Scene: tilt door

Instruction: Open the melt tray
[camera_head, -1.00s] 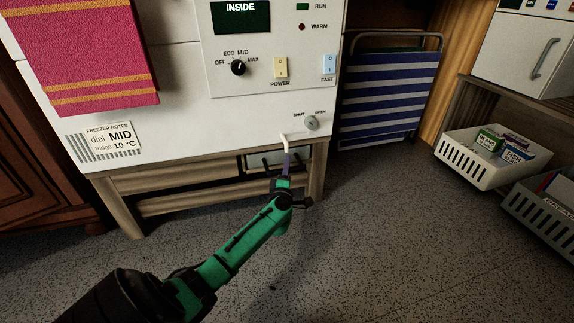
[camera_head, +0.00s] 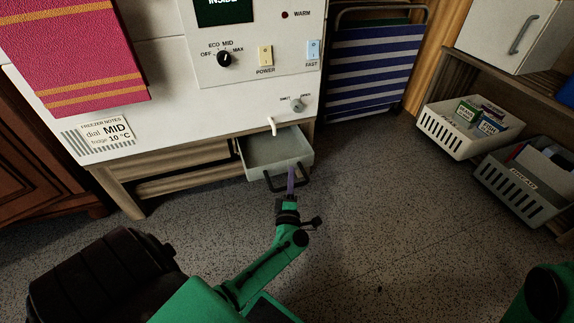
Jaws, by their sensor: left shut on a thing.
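The melt tray (camera_head: 274,151) is a grey drawer under the white freezer (camera_head: 150,90). It is pulled well out, and its empty inside shows. Its dark bar handle (camera_head: 270,182) is at the front. My left gripper (camera_head: 291,178) is at the right part of the handle, its purple fingers shut on it. The fingers hide part of the handle. A green and black part of my own body shows at the lower right; no right gripper fingers show.
A white spout (camera_head: 272,126) and a small grey knob (camera_head: 298,104) sit above the tray. A blue-striped folding chair (camera_head: 375,75) leans to the right. White baskets (camera_head: 455,135) stand further right. The speckled floor (camera_head: 380,220) in front is clear.

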